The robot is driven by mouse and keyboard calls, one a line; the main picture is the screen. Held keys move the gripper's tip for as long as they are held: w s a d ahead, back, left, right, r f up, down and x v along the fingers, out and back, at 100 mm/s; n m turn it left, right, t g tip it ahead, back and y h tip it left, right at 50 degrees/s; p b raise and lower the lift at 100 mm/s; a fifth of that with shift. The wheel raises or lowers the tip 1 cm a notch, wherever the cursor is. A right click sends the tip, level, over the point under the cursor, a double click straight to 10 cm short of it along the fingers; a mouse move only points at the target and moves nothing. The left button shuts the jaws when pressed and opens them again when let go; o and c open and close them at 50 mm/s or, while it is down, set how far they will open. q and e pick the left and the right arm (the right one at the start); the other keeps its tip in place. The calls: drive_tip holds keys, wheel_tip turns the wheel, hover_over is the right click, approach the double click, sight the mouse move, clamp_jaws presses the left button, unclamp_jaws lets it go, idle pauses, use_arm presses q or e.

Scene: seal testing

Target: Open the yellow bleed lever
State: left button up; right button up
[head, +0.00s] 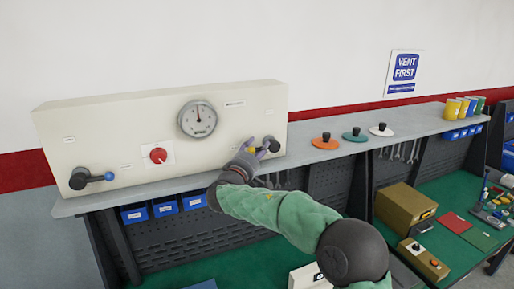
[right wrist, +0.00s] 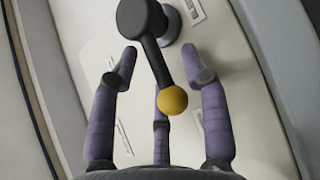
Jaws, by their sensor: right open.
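The yellow bleed lever (right wrist: 173,100) is a black hub and arm ending in a yellow ball. In the head view the lever (head: 273,145) sits at the right end of the cream panel (head: 110,124), its ball partly hidden by my fingers. My right gripper (head: 262,144) is open at the lever. In the right wrist view the purple fingers of the gripper (right wrist: 158,62) stand spread on both sides of the lever arm, with another finger below, close to the ball. I cannot tell whether any finger touches it. My left gripper is not in view.
The panel also has a blue-ball lever (head: 92,178), a red knob (head: 158,155) and a gauge (head: 198,118). Orange (head: 325,142), teal (head: 355,136) and white (head: 381,130) discs with black knobs lie on the shelf to the right. Blue bins (head: 165,208) hang below it.

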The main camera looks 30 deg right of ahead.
drive_tip(key=shift+a, duration=0.1)
clamp_jaws()
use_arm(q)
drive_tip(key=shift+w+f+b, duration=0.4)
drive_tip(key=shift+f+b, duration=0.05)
use_arm(e)
drive_tip(key=shift+m, duration=0.3)
